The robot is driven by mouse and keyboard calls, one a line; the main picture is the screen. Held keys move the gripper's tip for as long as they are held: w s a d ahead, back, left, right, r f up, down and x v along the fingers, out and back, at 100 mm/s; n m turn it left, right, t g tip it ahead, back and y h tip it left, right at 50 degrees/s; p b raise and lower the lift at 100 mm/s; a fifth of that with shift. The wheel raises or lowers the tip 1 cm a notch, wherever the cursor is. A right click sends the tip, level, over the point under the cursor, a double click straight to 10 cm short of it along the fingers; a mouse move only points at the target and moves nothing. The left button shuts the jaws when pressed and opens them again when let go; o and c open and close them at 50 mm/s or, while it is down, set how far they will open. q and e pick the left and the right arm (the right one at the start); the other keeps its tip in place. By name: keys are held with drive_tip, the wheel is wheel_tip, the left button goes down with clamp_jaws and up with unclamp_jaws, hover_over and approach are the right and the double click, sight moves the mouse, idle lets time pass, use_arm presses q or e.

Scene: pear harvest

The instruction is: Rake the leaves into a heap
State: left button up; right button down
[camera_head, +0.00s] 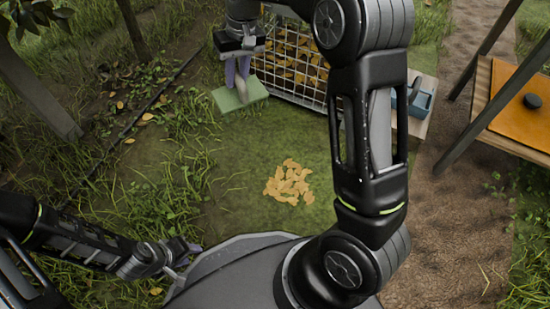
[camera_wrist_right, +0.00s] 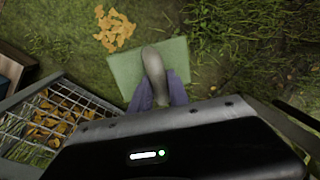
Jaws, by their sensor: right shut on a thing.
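A small heap of yellow-orange leaves (camera_head: 288,182) lies on the grass in the middle of the head view; the leaves also show at the upper left in the right wrist view (camera_wrist_right: 115,28). My right gripper (camera_head: 238,72) is shut on the grey handle (camera_wrist_right: 153,62) of a flat green pad (camera_head: 240,95), with its purple fingers on both sides. The pad is behind and left of the heap, apart from it, and shows under the handle in the wrist view (camera_wrist_right: 126,70). My left gripper (camera_head: 186,252) is low at the left; its finger gap is unclear.
A wire-mesh bin (camera_head: 318,100) with many leaves stands behind the heap. A blue-grey item (camera_head: 418,100) sits on a wooden surface at the right. An orange-topped table (camera_head: 512,105) stands farther right. Scattered leaves lie at the left. Grass around the heap is clear.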

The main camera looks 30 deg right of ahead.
drive_tip(key=s+d+f, duration=0.2)
drive_tip(key=f, duration=0.9)
drive_tip(key=s+d+f, duration=0.2)
drive_tip(key=s+f, duration=0.1)
drive_tip(key=f, duration=0.9)
drive_tip(key=s+d+f, duration=0.2)
drive_tip(key=f, duration=1)
drive_tip(key=shift+s+d+f+m, duration=0.25)
drive_tip(key=shift+d+m, duration=0.15)
